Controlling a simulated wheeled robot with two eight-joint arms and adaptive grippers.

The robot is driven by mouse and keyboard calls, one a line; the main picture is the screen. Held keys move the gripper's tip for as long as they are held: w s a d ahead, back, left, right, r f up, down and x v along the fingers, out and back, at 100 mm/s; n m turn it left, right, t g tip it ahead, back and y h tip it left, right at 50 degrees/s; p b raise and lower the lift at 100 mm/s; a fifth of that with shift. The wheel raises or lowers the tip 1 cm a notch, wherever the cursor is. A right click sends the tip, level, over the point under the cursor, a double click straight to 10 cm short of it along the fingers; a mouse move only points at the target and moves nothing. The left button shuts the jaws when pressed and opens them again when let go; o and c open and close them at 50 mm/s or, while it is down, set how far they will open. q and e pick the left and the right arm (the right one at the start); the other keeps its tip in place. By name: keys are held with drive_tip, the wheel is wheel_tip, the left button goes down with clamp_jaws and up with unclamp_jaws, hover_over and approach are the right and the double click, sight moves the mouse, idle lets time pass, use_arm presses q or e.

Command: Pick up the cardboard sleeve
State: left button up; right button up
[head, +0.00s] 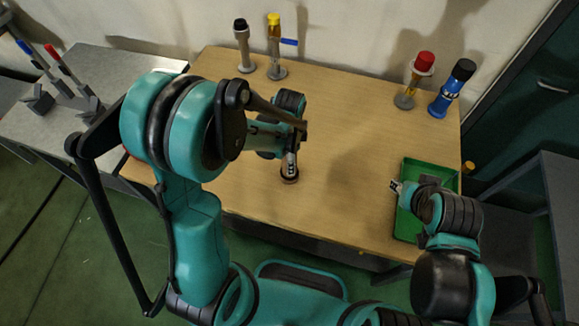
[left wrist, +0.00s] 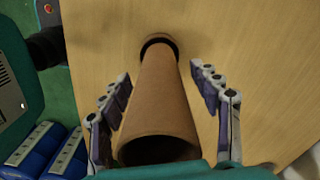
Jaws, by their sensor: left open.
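The cardboard sleeve (left wrist: 160,100) is a brown, hollow tube in the left wrist view. Its near open end faces the camera, and its far end meets a dark ring (left wrist: 158,42) at the wooden table. The fingers of my left gripper (left wrist: 165,100) are spread on both sides of the sleeve, with gaps visible between them and the tube. In the head view my left gripper (head: 290,160) is low over the middle of the table, and my arm hides most of the sleeve. My right gripper (head: 395,187) is at the green tray; its opening is too small to judge.
The green tray (head: 410,228) lies on the table's right side. Several stands line the back: a black-topped one (head: 243,45), a yellow-topped one (head: 275,45), a red-topped one (head: 414,80) and a blue bottle (head: 452,88). The table's centre right (head: 345,150) is clear.

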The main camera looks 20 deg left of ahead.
use_arm(q)
drive_tip(key=shift+f, duration=0.4)
drive_tip(key=c, duration=1.3)
drive_tip(key=shift+r, duration=0.1)
